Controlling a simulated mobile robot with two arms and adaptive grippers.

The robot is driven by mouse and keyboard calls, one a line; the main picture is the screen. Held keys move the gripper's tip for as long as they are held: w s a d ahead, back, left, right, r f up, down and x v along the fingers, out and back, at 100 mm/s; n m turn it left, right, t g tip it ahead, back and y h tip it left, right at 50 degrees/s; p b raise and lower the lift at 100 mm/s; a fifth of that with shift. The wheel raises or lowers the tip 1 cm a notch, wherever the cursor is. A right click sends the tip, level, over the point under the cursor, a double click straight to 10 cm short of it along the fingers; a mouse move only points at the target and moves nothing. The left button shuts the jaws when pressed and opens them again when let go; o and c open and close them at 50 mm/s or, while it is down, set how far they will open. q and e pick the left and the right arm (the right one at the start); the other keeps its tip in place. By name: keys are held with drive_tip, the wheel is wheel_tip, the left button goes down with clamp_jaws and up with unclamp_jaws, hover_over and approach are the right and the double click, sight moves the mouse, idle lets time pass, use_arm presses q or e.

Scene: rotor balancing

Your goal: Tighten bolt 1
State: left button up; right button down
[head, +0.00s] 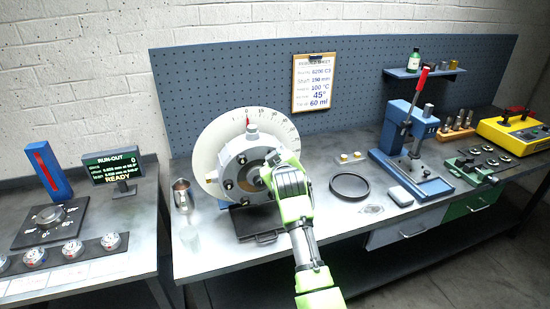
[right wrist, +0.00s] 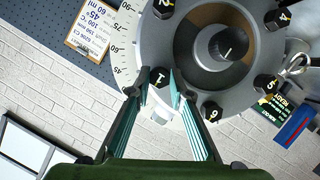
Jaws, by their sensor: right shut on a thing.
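The grey rotor housing (head: 240,150) stands upright on the bench in front of a white dial disc (head: 207,150). In the right wrist view the housing (right wrist: 245,85) carries black numbered bolts around a central bore. Bolt 1 (right wrist: 160,77) sits at the rim with its number facing the camera. My right gripper (right wrist: 159,80) has its two fingers on either side of bolt 1, shut on its head. In the head view my right gripper (head: 277,163) covers the right side of the housing, so bolt 1 is hidden there. My left gripper is in neither view.
A metal jug (head: 182,195) stands left of the rotor. A black ring (head: 350,186) and a blue press (head: 405,140) are to the right. The run-out display (head: 112,166) on the left bench reads READY. A black tray (head: 257,238) lies in front of the rotor.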

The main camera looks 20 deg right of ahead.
drive_tip(key=shift+f, duration=0.15)
drive_tip(key=c, duration=1.8)
unclamp_jaws()
drive_tip(key=shift+c, duration=0.2)
wheel_tip(320, 180, up, 10)
